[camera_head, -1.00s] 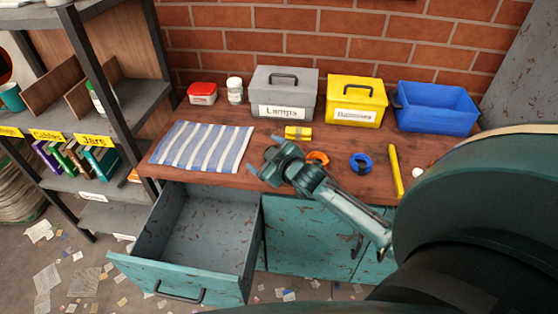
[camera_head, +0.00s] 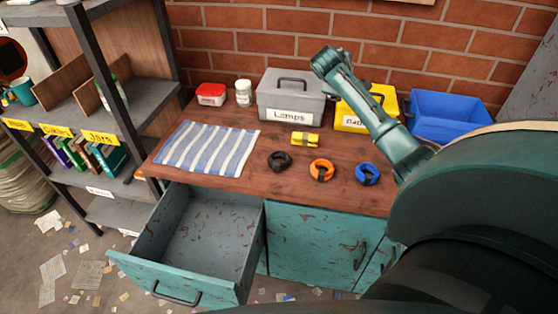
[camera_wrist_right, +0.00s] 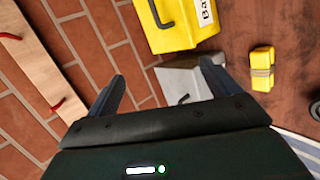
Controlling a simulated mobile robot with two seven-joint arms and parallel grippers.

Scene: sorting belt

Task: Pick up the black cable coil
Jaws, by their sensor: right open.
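The black cable coil (camera_head: 280,161) lies on the wooden worktop in the head view, between the striped cloth and the orange coil. My right gripper (camera_head: 325,58) is raised in front of the brick wall, above and to the right of the black coil and apart from it. In the right wrist view my right gripper (camera_wrist_right: 162,84) has its two fingers spread, with nothing held between them. A dark piece at the right edge of that view (camera_wrist_right: 315,108) may be the black coil, mostly cut off. My left gripper is not in view.
An orange coil (camera_head: 321,170), a blue coil (camera_head: 368,174) and a yellow bundle (camera_head: 305,139) lie nearby. A grey Lamps box (camera_head: 290,98), yellow box (camera_head: 350,122) and blue bin (camera_head: 448,112) stand behind. A striped cloth (camera_head: 208,148) lies left. The drawer (camera_head: 200,240) is open.

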